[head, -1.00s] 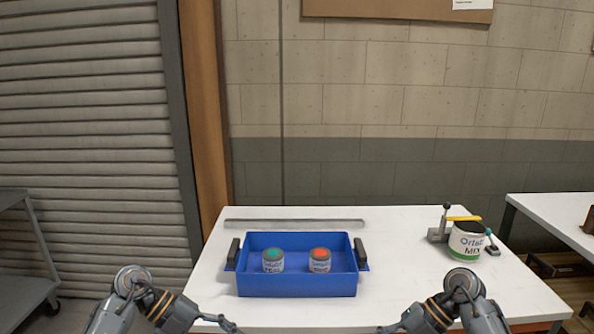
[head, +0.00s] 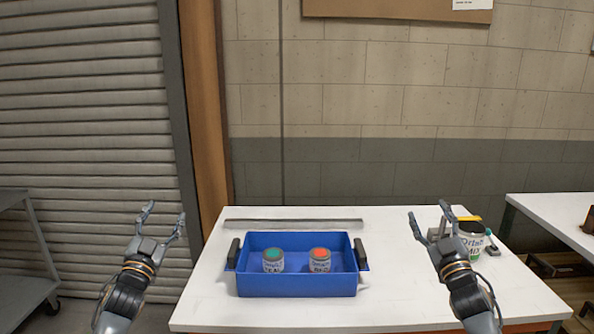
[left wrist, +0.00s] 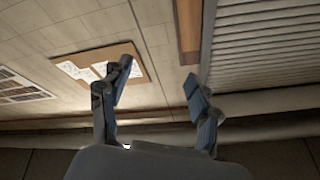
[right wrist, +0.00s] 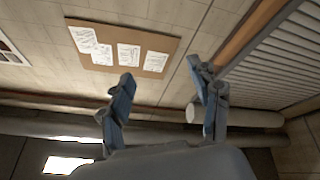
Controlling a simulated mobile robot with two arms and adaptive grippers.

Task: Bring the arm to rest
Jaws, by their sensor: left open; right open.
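My left gripper (head: 163,217) is open and empty, raised with its fingers pointing up, left of the blue bin in the head view. Its spread fingers show in the left wrist view (left wrist: 158,85). My right gripper (head: 430,220) is open and empty, also raised, in front of the Mix can at the right. Its spread fingers show in the right wrist view (right wrist: 162,85). Neither gripper touches anything that I can see. Both wrist views face the upper wall and ceiling area.
A blue bin (head: 297,286) with black handles holds a can with a teal top (head: 272,260) and one with an orange-red top (head: 320,259). The Mix can (head: 474,239) is partly hidden behind my right gripper. The white table (head: 400,290) is clear between bin and right arm.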

